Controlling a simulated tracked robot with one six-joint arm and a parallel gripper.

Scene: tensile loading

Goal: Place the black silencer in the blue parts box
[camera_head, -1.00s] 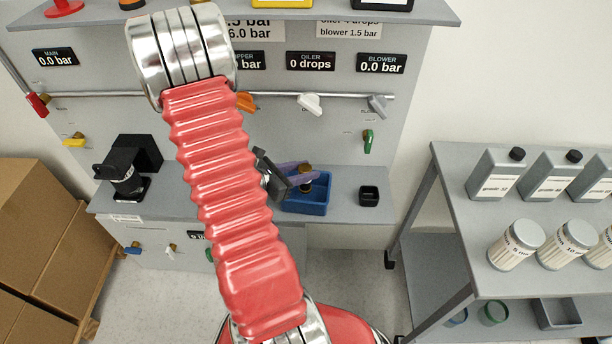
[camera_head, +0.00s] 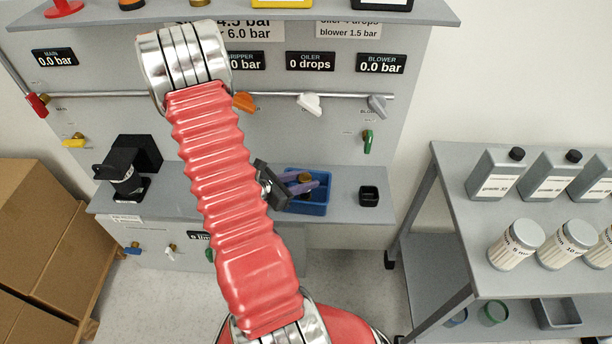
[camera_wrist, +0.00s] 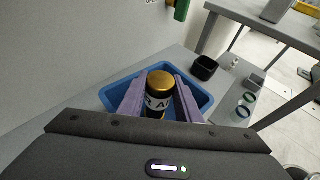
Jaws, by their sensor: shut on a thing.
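The black silencer (camera_wrist: 156,103) has a gold end and a white label with dark letters. It stands between the two purple fingers of my gripper (camera_wrist: 161,82), which are shut on it. In the wrist view the blue box (camera_wrist: 207,99) surrounds the silencer and fingers. The silencer's lower end is hidden, so I cannot tell whether it touches the box floor.
A small black open cup (camera_head: 369,196) stands on the bench right of the box; it also shows in the wrist view (camera_wrist: 205,67). A black device (camera_head: 128,170) stands at the bench's left. A grey cart (camera_head: 450,190) with bottles and jars is at the right.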

